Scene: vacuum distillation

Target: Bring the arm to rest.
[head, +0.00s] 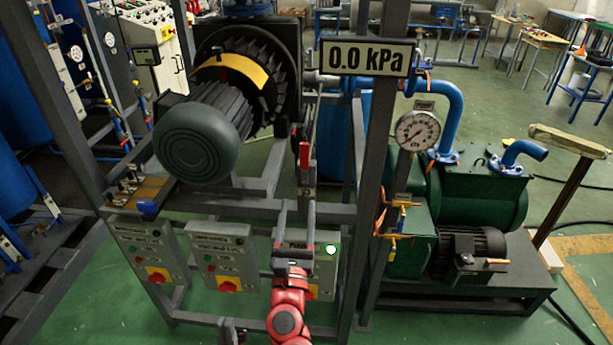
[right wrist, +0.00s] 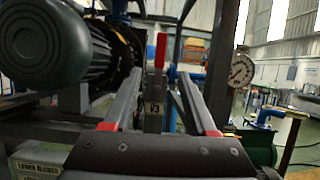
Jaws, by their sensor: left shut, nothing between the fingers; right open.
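My right gripper (head: 297,208), on a red arm, points up and away in front of the steel frame, before a grey control box with a lit green button (head: 331,249). Its fingers are apart with nothing held. In the right wrist view, the open fingers (right wrist: 154,80) frame a red valve lever (right wrist: 160,50) above a V3 label (right wrist: 154,109); the lever stands upright beyond them. The same red lever (head: 304,156) shows above the gripper in the head view. My left gripper (head: 231,326) shows only partly at the bottom edge, low and shut, empty.
Two more control boxes with red knobs (head: 157,275) (head: 229,285) hang left of my right gripper. A large motor (head: 197,140) sits above. A display reading 0.0 kPa (head: 367,58), a pressure gauge (head: 417,131) and a green pump (head: 485,190) stand right.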

